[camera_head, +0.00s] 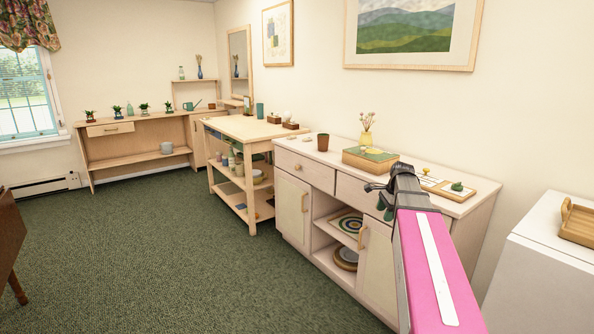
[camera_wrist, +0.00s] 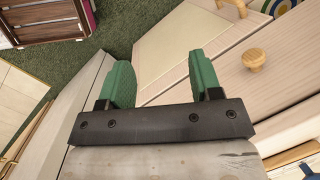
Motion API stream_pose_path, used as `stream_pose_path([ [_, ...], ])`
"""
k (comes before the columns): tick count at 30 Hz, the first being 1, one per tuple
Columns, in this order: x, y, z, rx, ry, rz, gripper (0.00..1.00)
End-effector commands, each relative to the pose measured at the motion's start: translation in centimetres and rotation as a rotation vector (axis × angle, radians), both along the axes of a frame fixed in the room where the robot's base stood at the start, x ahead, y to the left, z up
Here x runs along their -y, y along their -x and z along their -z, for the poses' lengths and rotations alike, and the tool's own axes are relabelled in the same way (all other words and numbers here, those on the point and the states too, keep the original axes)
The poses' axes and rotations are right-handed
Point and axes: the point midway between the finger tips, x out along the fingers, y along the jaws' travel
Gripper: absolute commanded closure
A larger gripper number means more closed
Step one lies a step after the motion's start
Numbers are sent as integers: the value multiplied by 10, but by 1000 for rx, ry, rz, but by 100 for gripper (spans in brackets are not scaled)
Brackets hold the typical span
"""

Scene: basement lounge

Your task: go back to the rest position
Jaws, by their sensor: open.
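My gripper (camera_wrist: 163,82) shows in the wrist view with its two green fingers spread apart and nothing between them. Beyond the fingers are pale cabinet fronts, one with a round wooden knob (camera_wrist: 254,59). In the head view, my pink arm reaches up from the lower right, and my gripper (camera_head: 381,202) is at its far end, in front of the whitewashed sideboard (camera_head: 322,178). The arm hides part of the sideboard's right side. The fingers look clear of the sideboard top, but their exact distance from its front cannot be told.
On the sideboard stand a brown cup (camera_head: 323,142), a yellow vase (camera_head: 366,139), a box (camera_head: 370,159) and a tray (camera_head: 446,186). A wooden worktable (camera_head: 250,131) and a long shelf bench (camera_head: 135,130) stand farther back. A white cabinet (camera_head: 540,270) is at right. Green carpet (camera_head: 160,250) is open at left.

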Motion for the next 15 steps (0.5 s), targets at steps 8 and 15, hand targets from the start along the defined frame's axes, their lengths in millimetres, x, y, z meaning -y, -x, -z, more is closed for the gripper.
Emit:
stream_pose_path([
  [8, -73, 74, 99, 26, 124, -519, 42],
  [15, -120, 143, 163, 38, 209, -986, 42],
])
